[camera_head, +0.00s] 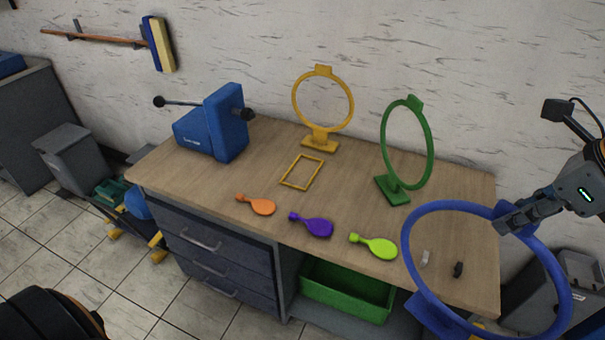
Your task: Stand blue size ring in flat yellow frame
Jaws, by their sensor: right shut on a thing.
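The blue size ring (407,252) is large and has a block-like base at its lower left. It is in the air over the front right part of the workbench. My right gripper (507,222) is shut on the ring's upper right rim. The flat yellow frame (286,182) is a thin rectangle lying on the bench top, left of the ring and well apart from it. Its inside is bare wood. My left gripper is not in view.
A yellow ring (296,103) and a green ring (428,150) stand upright on the workbench (225,178). A blue machine (226,125) is at the back left. Two small items lie behind the blue ring's opening.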

